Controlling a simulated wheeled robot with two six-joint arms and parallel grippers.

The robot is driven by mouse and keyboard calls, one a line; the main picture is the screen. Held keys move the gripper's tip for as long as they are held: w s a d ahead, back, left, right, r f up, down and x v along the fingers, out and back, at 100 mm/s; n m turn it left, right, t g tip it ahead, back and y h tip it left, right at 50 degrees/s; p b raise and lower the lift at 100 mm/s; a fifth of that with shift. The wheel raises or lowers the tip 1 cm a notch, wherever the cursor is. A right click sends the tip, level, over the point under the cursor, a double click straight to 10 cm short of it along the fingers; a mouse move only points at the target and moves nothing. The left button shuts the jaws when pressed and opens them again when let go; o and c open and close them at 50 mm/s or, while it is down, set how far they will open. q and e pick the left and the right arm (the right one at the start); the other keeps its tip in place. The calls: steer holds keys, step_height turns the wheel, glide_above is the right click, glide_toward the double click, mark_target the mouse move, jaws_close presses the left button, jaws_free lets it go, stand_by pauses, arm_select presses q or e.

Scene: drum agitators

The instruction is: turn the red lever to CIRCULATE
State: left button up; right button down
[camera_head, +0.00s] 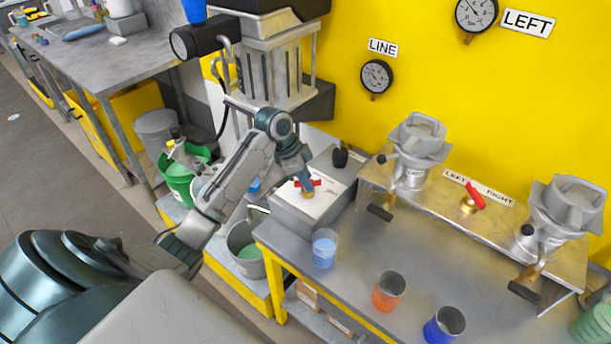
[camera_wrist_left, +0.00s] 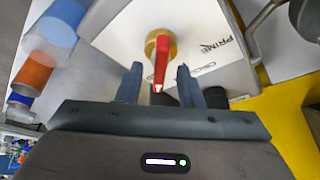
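The red lever (camera_wrist_left: 161,62) sits on a brass hub (camera_wrist_left: 159,42) on a white plate (camera_wrist_left: 122,42) in the left wrist view. PRIME is printed at the plate's right; another label near the right finger is partly hidden. The lever points down toward my left gripper (camera_wrist_left: 158,78). Its two fingers stand apart, one on each side of the lever, with gaps visible. In the head view the red lever (camera_head: 315,183) is on top of a grey box (camera_head: 290,218), and my left gripper (camera_head: 305,178) is over it, hiding part of the plate. My right gripper is not in view.
A second red lever (camera_head: 475,194) is on the bench's back ledge between LEFT and RIGHT labels. A black knob (camera_head: 340,157) is behind the box. Blue-liquid (camera_head: 324,248), orange (camera_head: 389,291) and blue (camera_head: 444,325) cups stand along the front. A bucket (camera_head: 245,249) is left of the bench.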

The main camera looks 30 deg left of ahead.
arm_select(q)
steer(key=c, duration=0.3)
jaws_close()
steer(key=shift+r, duration=0.1)
steer(key=shift+r+n+p, duration=0.1)
steer(key=shift+n+p, duration=0.2)
steer(key=shift+p, duration=0.25)
steer(key=n+y+p, duration=0.1)
steer(key=n+p, duration=0.2)
steer(key=p, duration=0.1)
steer(key=n+t+y+p, duration=0.1)
steer(key=n+p, duration=0.1)
steer(key=p, duration=0.2)
steer(key=shift+s+d+r+n+p, duration=0.2)
steer(key=shift+n+p, duration=0.1)
steer(key=shift+n, duration=0.1)
steer(key=shift+w+f+n+t+y+p, duration=0.15)
steer(key=shift+n+t+y+p, duration=0.1)
steer(key=shift+n+p, duration=0.45)
steer(key=shift+s+f+n+t+y+p, duration=0.15)
steer(key=shift+n+y+p, duration=0.1)
steer(key=shift+n+p, duration=0.45)
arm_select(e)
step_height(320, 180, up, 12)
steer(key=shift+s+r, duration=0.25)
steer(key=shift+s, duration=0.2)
arm_select(q)
steer(key=shift+w, duration=0.1)
